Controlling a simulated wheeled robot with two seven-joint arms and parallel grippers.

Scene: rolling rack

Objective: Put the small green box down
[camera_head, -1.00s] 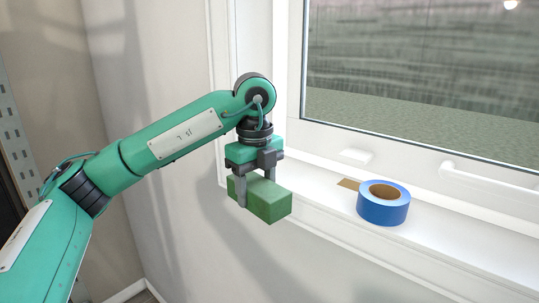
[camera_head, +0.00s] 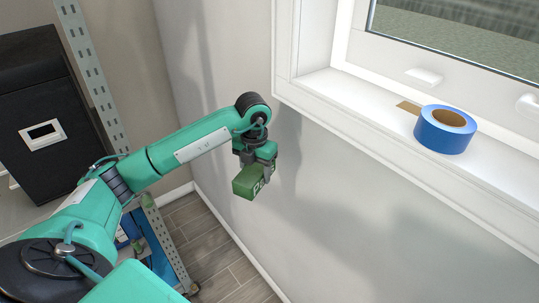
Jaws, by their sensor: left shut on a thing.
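The small green box (camera_head: 246,184) hangs in my left gripper (camera_head: 258,174), near the middle of the head view. The fingers are shut on it, one on either side, and it is slightly tilted in the picture. Pale lettering shows on the side that faces the camera. The box is in the air, in front of the wall and left of the window sill, with floor in view below it. It touches nothing but the gripper, as far as I can see. My right gripper is not in view.
A blue tape roll (camera_head: 446,130) lies on the white window sill (camera_head: 370,103), beside a flat brown piece (camera_head: 408,107). A rack with a black box (camera_head: 45,115) stands at the left, and a lower blue shelf (camera_head: 158,262) shows under my arm. The wood floor (camera_head: 213,235) is bare.

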